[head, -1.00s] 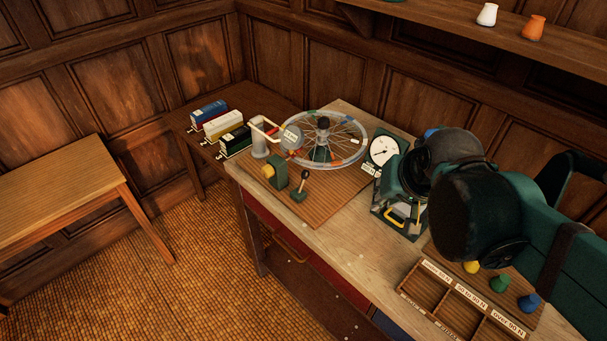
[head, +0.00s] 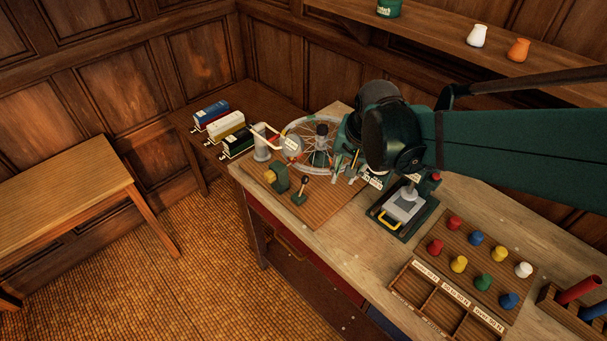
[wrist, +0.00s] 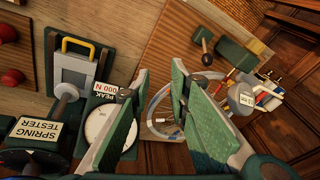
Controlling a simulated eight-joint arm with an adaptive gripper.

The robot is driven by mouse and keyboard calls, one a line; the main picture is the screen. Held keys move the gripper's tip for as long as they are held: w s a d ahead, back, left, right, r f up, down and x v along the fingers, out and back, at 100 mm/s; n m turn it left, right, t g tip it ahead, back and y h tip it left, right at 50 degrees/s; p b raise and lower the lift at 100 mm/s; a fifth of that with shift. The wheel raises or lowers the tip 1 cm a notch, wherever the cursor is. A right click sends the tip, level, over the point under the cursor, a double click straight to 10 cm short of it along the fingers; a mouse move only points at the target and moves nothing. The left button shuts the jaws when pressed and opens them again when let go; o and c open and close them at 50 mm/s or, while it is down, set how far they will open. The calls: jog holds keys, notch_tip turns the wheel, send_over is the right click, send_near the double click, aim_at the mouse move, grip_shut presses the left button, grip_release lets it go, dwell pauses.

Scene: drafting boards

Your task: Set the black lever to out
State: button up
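The black lever (head: 304,183) has a black ball knob on a metal stem that rises from a green base at the front left of the wooden board. In the wrist view the black lever (wrist: 200,36) is at the upper right, beyond my fingertips and apart from them. No "out" marking is readable. My gripper (head: 346,165) is over the right side of the spoked wheel, right of the lever. In the wrist view my gripper (wrist: 160,70) has its two green fingers apart with nothing between them.
Coloured knobs (head: 458,264) and a labelled tray (head: 405,290) are further right.

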aim_at(304, 179)
jog(key=w+a+f+m+g+p, duration=0.1)
jog(key=w+a+p, duration=0.1)
jog(key=a, duration=0.1)
jog(key=w+a+f+p, duration=0.2)
jog(key=a+p, duration=0.1)
jog(key=a, duration=0.1)
jog(key=w+a+f+m+g+p, duration=0.1)
jog(key=w+a+p, duration=0.1)
jog(key=a+p, duration=0.1)
jog(key=shift+w+a+f+m+g, duration=0.15)
jog(key=shift+a+f+m+g, duration=0.15)
jog(key=shift+f, duration=0.1)
jog(key=shift+a+f+p, duration=0.25)
jog(key=shift+p, duration=0.05)
jog(key=shift+f, duration=0.1)
jog(key=shift+w+a+f, duration=0.15)
jog(key=shift+f, duration=1.75)
jog(key=shift+w+a+f, duration=0.1)
jog(key=shift+f, duration=1.75)
grip_shut()
